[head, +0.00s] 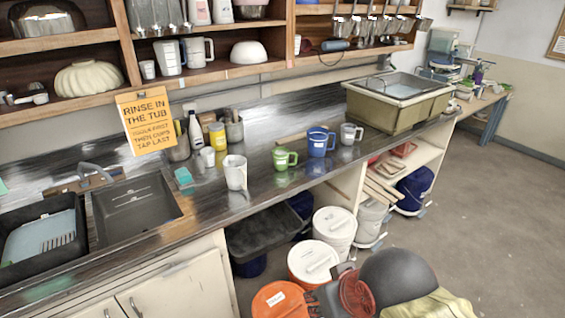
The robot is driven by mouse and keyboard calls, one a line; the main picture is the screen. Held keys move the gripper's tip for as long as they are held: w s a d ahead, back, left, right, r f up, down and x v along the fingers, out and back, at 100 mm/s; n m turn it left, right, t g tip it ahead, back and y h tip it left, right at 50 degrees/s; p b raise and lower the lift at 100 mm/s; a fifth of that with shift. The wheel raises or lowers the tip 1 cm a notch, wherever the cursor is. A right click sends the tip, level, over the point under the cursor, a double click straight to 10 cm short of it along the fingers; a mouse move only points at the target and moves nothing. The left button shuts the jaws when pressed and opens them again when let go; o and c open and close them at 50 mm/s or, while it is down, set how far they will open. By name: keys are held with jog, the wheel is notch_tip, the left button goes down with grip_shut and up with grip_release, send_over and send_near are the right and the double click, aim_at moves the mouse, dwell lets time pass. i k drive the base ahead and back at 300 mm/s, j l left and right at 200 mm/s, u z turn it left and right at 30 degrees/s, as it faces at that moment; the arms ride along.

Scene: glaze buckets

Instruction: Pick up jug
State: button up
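Several jug-like vessels stand on the dark counter, and I cannot tell which one is the task's jug. A white jug (235,173) stands nearest, right of the sink. A green one (282,159) with a pale label stands to its right, then a blue one (318,142) with a label, then a grey one (348,134). All are upright and apart. I cannot make out my gripper in this view.
A sink (138,208) and black tub (42,240) are at left. A blue-green sponge (184,178) and yellow container (217,136) stand near the white jug. A large olive tub (398,112) bounds the counter's right. Buckets (313,262) stand below. Floor (490,200) at right is clear.

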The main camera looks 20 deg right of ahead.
aim_at(286, 159)
jog(key=i+l+u, duration=0.15)
jog(key=l+u, duration=0.25)
jog(key=l, duration=1)
jog(key=l+u, duration=0.45)
jog(key=l, duration=0.9)
jog(key=i+l+u, duration=0.1)
jog(key=i+l, duration=0.25)
jog(key=l, duration=0.25)
jog(key=i+l+u, duration=0.15)
jog(key=i+l, duration=0.2)
jog(key=l, duration=0.3)
jog(key=i+l+u, duration=0.25)
jog(key=l, duration=0.4)
jog(key=i, duration=0.05)
